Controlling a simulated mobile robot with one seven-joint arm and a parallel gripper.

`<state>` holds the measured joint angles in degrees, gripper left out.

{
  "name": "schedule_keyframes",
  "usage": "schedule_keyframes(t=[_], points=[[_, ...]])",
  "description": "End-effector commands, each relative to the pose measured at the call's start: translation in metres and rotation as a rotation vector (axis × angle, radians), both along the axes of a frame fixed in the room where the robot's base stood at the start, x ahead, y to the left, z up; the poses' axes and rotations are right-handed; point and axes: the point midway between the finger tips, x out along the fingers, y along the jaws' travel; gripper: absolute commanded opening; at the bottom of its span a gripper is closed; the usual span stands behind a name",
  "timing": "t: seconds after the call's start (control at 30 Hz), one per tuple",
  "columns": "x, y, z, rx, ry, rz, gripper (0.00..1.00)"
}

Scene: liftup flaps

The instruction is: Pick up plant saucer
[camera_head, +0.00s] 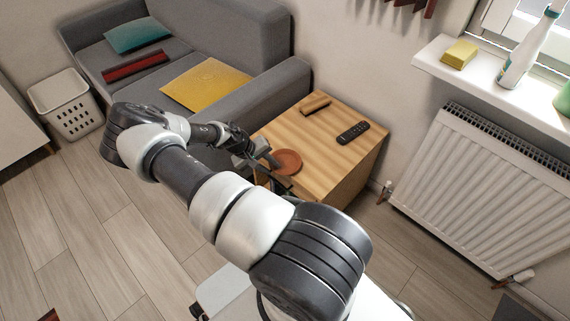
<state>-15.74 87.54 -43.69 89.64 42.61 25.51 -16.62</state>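The plant saucer (289,161) is a round, reddish-brown dish on the near left part of the wooden side table (335,168). My gripper (272,170) is at the table's left edge, beside the saucer's left rim. The fingers are small and dark here, and part of the gripper is hidden by my own arm. I cannot tell whether the fingers touch the saucer or how far apart they are.
A black remote (352,133) and a small wooden block (315,104) lie on the table behind the saucer. A grey sofa (262,95) stands behind and left of the table. A white radiator (490,190) is on the right wall. Floor is open at left.

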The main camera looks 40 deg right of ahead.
Motion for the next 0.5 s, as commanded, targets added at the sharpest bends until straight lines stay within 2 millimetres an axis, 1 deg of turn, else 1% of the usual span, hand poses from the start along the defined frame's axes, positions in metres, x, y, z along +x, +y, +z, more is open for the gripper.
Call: schedule_keyframes(t=[0.03,0.13,0.17,0.5], points=[[0.0000,0.0001,0.0002,0.000,0.000,0.000,0.20],[0.0001,0.0002,0.0001,0.000,0.000,0.000,0.03],[0.0001,0.0002,0.0001,0.000,0.000,0.000,0.00],[0.0000,0.0001,0.0004,0.000,0.000,0.000,0.00]])
